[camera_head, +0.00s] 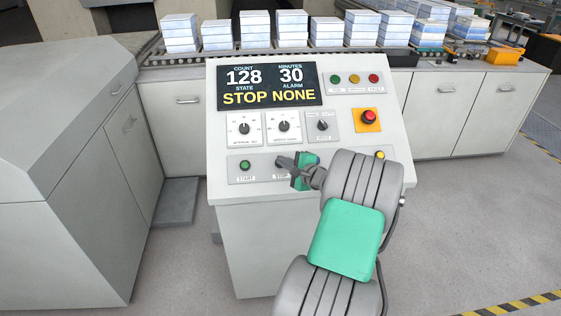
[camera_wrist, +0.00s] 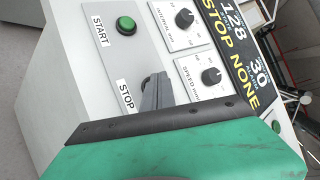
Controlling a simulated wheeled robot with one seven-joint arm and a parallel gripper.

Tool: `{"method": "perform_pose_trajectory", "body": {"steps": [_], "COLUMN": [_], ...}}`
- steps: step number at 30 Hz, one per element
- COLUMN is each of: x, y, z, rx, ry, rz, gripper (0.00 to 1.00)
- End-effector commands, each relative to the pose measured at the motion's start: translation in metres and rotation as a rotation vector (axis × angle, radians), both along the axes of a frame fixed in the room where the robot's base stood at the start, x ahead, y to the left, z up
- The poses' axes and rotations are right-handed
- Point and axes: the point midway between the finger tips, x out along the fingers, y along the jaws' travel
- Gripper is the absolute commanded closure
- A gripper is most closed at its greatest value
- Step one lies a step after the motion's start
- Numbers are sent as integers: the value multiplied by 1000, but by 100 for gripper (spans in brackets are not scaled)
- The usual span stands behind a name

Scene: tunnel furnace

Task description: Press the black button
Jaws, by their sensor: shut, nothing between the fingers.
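The sloped control panel (camera_head: 300,130) carries a row of buttons along its lower edge. The STOP label (camera_wrist: 126,95) shows in the wrist view beside my fingers. The black button by that label is hidden behind my fingers, so I cannot tell whether they touch it. My gripper (camera_head: 281,162) is shut and empty, with its tips at the STOP spot; it also shows in the wrist view (camera_wrist: 155,88). The green START button (camera_head: 245,165) is to the left of my fingers in the head view and above them in the wrist view (camera_wrist: 126,25).
The display (camera_head: 269,86) reads COUNT 128, MINUTES 30, STATE STOP, ALARM NONE. Two dials (camera_head: 244,128) (camera_head: 284,126), a selector switch (camera_head: 322,125) and a red emergency button (camera_head: 369,117) sit above the lower row. Stacked blocks (camera_head: 254,30) stand on the conveyor behind.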

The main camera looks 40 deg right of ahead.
Motion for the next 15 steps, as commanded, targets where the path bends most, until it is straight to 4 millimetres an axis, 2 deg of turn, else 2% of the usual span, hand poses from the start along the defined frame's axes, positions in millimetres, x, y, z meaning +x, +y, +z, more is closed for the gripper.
{"method": "perform_pose_trajectory", "body": {"steps": [3, 15], "x": [-4, -6], "y": [2, 4], "z": [9, 12], "rx": [0, 0], "ry": [0, 0], "rz": [0, 1], "gripper": [100, 100]}}
